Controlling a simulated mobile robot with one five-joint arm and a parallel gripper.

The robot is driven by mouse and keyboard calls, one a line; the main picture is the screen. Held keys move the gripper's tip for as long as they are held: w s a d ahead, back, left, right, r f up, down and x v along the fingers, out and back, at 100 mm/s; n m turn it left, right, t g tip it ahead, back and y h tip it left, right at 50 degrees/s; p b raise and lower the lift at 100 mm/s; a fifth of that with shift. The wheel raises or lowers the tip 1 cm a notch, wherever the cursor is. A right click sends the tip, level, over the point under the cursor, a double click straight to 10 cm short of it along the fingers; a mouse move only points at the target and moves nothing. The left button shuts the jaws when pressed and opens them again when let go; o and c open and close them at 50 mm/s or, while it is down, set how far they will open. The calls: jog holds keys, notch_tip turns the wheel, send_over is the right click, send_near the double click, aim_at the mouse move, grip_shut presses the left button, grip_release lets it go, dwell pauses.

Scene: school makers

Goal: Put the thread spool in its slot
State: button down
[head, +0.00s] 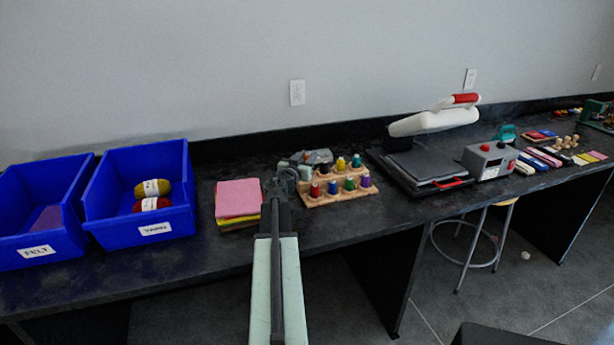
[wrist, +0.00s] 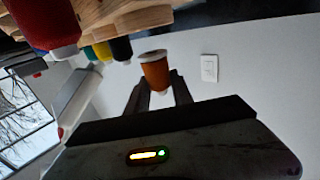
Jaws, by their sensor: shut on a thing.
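My gripper (wrist: 157,86) is shut on an orange thread spool (wrist: 154,70) with a pale end, seen between the two fingers in the wrist view. In the head view my gripper (head: 288,176) is just left of the wooden spool rack (head: 338,198), and the held spool cannot be made out there. The rack holds several coloured spools in two stepped rows. In the wrist view the rack (wrist: 140,20) shows tilted at the top, apart from the held spool. A large red spool (wrist: 45,22) is at the upper left. The empty slot cannot be made out.
A stack of pink and yellow felt (head: 238,198) lies left of my arm. Blue bins of felt (head: 40,215) and yarn (head: 140,195) stand further left. A heat press (head: 425,160) stands right of the rack. A grey object (head: 318,156) lies behind the rack.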

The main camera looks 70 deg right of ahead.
jog(key=shift+f+b, duration=2)
jog(key=shift+f, duration=0.05)
jog(key=c, duration=1.1)
grip_release()
jog(key=shift+r, duration=0.1)
